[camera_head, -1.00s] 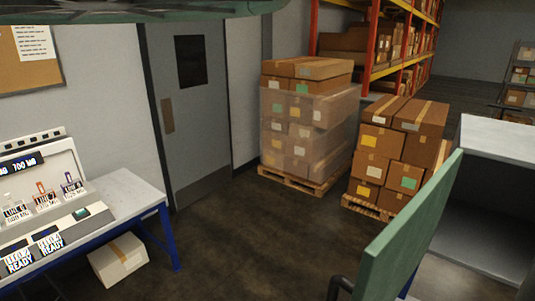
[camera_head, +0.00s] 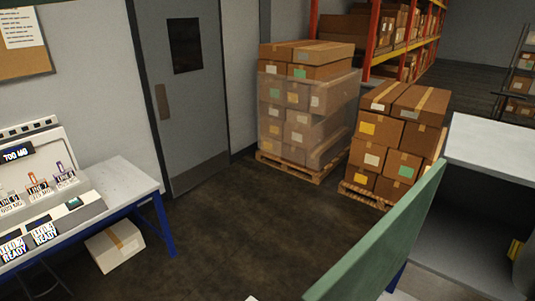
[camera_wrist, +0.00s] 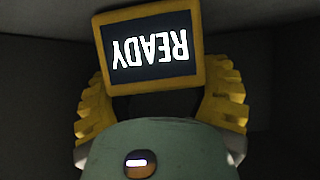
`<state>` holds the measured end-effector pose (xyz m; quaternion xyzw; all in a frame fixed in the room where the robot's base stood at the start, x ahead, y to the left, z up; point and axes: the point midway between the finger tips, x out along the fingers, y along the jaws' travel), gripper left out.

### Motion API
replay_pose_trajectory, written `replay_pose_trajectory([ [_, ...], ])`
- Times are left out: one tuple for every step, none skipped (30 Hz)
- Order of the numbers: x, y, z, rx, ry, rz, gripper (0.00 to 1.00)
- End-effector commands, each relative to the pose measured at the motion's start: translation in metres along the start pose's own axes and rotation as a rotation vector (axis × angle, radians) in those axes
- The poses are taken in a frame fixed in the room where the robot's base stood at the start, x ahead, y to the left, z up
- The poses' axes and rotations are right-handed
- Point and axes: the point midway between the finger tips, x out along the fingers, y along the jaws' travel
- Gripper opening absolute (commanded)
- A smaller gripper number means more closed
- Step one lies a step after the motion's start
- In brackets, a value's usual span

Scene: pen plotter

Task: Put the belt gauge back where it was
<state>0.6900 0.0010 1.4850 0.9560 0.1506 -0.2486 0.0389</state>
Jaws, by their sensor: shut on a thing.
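In the wrist view my gripper (camera_wrist: 160,108) has its yellow ribbed fingers shut on both sides of a device that I take to be the belt gauge (camera_wrist: 155,140). It has a rounded grey-green body with a small lit button or slot. A yellow-framed dark screen (camera_wrist: 153,48) reads READY upside down. Its far side is hidden. My gripper and the gauge cannot be made out in the head view.
A green panel (camera_head: 385,235) stands at the right beside an open grey cabinet (camera_head: 500,145), with something yellow (camera_head: 515,249) inside. A bench (camera_head: 120,185) with readouts stands left, a white box (camera_head: 115,247) under it. Pallets of cartons (camera_head: 305,110) stand behind. The middle floor is clear.

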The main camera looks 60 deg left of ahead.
Motion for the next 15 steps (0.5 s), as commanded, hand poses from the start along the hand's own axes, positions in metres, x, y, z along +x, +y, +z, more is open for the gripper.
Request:
replay_pose_trajectory([
  [0.0001,0.0005,-0.0003,0.000,0.002,0.001,0.22],
  [0.0001,0.0005,-0.0004,0.000,0.002,0.001,0.22],
  [0.0001,0.0006,-0.0004,0.000,0.002,0.001,0.22],
  [0.0002,0.0006,-0.0004,0.000,0.002,0.001,0.22],
  [0.0004,0.0006,0.0000,0.000,0.002,0.001,0.22],
  [0.0009,0.0006,0.0009,0.000,0.002,0.001,0.22],
  [0.0014,0.0006,0.0017,0.000,0.002,0.001,0.22],
  [0.0018,0.0006,0.0023,0.000,0.002,0.001,0.22],
  [0.0012,0.0006,0.0013,0.000,0.001,0.001,0.71],
  [0.0010,0.0005,0.0012,0.000,0.001,0.001,0.74],
  [0.0010,0.0005,0.0012,0.000,0.001,0.001,0.77],
  [0.0011,0.0004,0.0013,0.000,0.000,0.001,0.81],
  [0.0011,0.0004,0.0013,0.000,0.000,0.001,0.84],
  [0.0011,0.0003,0.0013,0.000,0.000,0.001,0.87],
  [0.0011,0.0003,0.0013,0.000,0.000,0.001,0.91],
])
